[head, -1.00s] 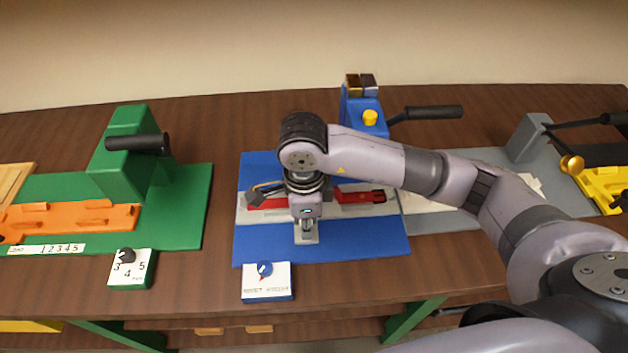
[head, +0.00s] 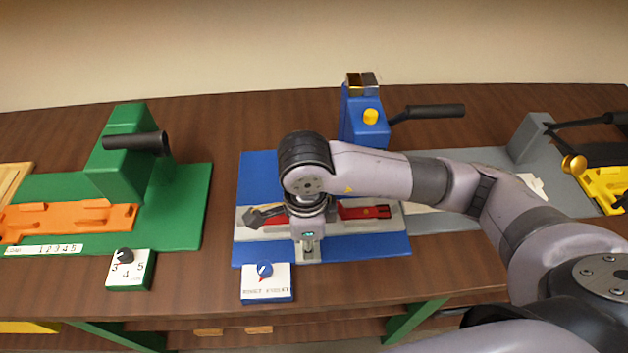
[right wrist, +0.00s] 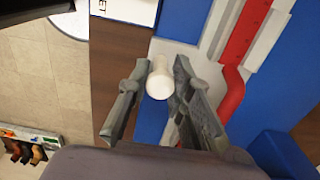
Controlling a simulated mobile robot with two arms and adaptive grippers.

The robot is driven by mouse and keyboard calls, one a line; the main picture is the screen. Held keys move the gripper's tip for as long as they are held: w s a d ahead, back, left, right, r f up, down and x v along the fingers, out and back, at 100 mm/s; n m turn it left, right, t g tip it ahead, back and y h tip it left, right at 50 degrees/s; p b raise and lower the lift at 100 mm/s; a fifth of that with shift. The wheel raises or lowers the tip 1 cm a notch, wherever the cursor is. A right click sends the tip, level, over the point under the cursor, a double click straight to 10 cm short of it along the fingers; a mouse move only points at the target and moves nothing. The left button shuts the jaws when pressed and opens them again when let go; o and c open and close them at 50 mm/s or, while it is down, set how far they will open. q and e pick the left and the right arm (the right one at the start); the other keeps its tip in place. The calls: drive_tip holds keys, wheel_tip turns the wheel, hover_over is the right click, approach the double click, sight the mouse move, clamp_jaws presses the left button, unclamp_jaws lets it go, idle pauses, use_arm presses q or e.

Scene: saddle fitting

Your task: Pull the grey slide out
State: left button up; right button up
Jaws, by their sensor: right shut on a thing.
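The grey slide (head: 348,228) is a pale strip lying across the blue base plate (head: 370,249), with a red part (head: 365,212) on it. My right gripper (head: 309,246) is over its front side, pointing down. In the right wrist view my right gripper (right wrist: 158,85) has its fingers on either side of a whitish round knob (right wrist: 159,80) and is shut on it. The slide's grey body (right wrist: 190,52) and the red part (right wrist: 238,60) show beside it. My right wrist hides the middle of the slide. My left gripper is not in view.
A blue post (head: 362,130) with a yellow button and black lever stands behind the slide. A dial box (head: 267,284) sits at the table's front edge. A green station (head: 185,215) is at the left, a grey one (head: 455,220) at the right.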

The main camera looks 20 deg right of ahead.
drive_tip(key=shift+s+a, duration=0.25)
drive_tip(key=shift+s, duration=0.5)
drive_tip(key=shift+s+a, duration=0.2)
drive_tip(key=shift+s, duration=0.55)
drive_tip(key=shift+s+b, duration=0.25)
drive_tip(key=shift+b, duration=0.05)
drive_tip(key=shift+o, duration=0.6)
drive_tip(key=shift+s+a+f, duration=0.1)
drive_tip(key=shift+s, duration=0.1)
drive_tip(key=o, duration=0.5)
drive_tip(key=shift+o, duration=1.2)
drive_tip(key=shift+s, duration=0.15)
drive_tip(key=shift+r, duration=0.2)
